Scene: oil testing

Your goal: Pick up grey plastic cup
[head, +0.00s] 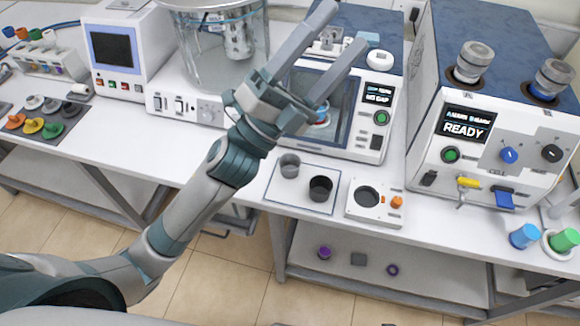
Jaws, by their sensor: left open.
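A grey cup (290,165) stands upright on a thin white mat (301,205) with a dark outline on the bench. A black cup (320,189) stands on the same mat, to its right and nearer to me. My left gripper (346,27) is open and empty. Its arm comes in from the lower left and its fingers point up and right, in front of the machine with the glass window. The fingers show beyond the grey cup, clear of it. My right gripper does not show.
A small white device (378,213) with a round dark well stands right of the mat. A larger machine reading "READY" (466,124) stands further right. A blue cup (524,236) and a green cup (564,241) stand near the right front edge. Bare bench lies left of the mat.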

